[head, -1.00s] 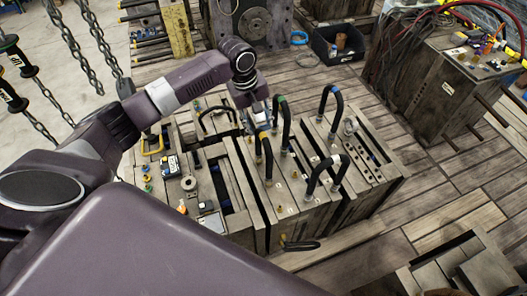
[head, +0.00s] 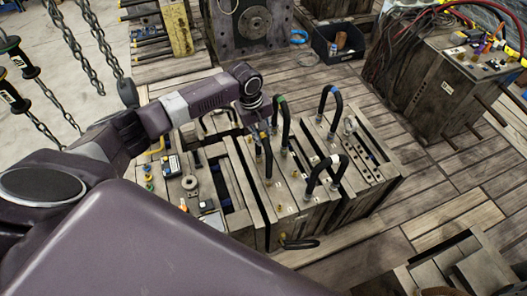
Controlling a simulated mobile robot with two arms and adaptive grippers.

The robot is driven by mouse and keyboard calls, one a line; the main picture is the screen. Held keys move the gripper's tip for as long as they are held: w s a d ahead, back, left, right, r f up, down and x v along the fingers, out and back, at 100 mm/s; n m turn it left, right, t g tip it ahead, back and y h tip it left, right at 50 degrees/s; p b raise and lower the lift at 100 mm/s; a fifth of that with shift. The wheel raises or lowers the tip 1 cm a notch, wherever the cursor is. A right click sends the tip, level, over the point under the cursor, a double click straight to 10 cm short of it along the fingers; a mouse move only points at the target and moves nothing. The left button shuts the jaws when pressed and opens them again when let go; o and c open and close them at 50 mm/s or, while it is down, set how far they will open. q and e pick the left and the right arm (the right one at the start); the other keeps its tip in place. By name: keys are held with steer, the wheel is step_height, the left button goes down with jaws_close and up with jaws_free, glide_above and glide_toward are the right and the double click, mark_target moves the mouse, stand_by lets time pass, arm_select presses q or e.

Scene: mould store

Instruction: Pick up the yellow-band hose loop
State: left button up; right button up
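The yellow-band hose loop (head: 268,160) is a black hose standing on the mould block (head: 245,185), left of the green-band loop. Its top is mostly hidden by my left gripper (head: 261,133), which is right at it, coming down from the left and above. The fingers are small and dark here, so I cannot tell whether they are open or closed around the hose. My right gripper is not in view.
Close by stand a green-band loop (head: 287,122), a blue-band loop (head: 337,109) and a white-band loop (head: 311,182). A black hose piece (head: 300,244) sticks out at the front. A dark bin (head: 345,45) stands behind. Chains (head: 95,40) hang at upper left.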

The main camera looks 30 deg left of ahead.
arm_select(q)
jaws_close()
steer(key=shift+r, duration=0.15)
steer(key=shift+w+r, duration=0.1)
steer(key=shift+r, duration=0.45)
step_height(320, 180, up, 19)
steer(key=b, duration=0.1)
steer(key=shift+f+b, duration=0.15)
steer(key=shift+b, duration=0.25)
